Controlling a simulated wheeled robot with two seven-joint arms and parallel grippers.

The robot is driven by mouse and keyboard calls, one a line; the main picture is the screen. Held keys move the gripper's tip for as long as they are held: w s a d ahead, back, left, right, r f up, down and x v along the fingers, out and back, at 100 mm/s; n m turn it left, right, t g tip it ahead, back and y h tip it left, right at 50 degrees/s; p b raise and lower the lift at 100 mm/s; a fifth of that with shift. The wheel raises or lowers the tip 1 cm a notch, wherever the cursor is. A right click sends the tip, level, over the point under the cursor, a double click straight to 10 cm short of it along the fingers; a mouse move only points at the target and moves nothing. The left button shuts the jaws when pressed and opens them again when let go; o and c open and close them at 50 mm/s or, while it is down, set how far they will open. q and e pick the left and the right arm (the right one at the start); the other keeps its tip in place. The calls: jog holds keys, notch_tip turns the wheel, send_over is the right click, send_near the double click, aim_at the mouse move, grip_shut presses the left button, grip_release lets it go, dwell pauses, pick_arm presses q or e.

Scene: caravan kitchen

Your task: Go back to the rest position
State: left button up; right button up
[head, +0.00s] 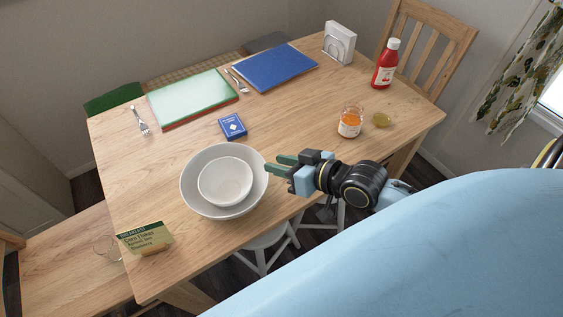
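My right gripper (272,164) reaches in from the right, over the near edge of the wooden table (290,115). Its two green fingers point left and stand apart, with nothing seen between them. The fingertips are close to the right rim of a large white bowl (190,187); I cannot tell whether they touch it. A smaller white bowl (226,182) sits inside the large one. My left gripper is not in view.
A blue card box (232,126), green board (193,98), blue mat (275,67), napkin holder (339,43), breakfast sign (145,238) and glass (107,248) are around. A stool (268,238) is below.

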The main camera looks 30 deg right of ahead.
jog(key=s+f+g+h, duration=0.2)
jog(key=s+g+h, duration=0.15)
jog(key=s, duration=0.45)
jog(key=s+f+g+h, duration=0.25)
jog(key=s+g, duration=0.25)
jog(key=s, duration=0.3)
notch_tip(320, 180, down, 26)
jog(key=s+f+g, duration=0.1)
jog(key=s+g, duration=0.1)
jog(key=s, duration=0.1)
jog(key=s+d+f, duration=0.3)
jog(key=s+f, duration=1)
jog(key=s, duration=0.2)
jog(key=shift+s+n+g, duration=0.15)
jog(key=shift+n+g, duration=0.2)
jog(key=shift+n, duration=0.05)
jog(key=shift+d, duration=0.1)
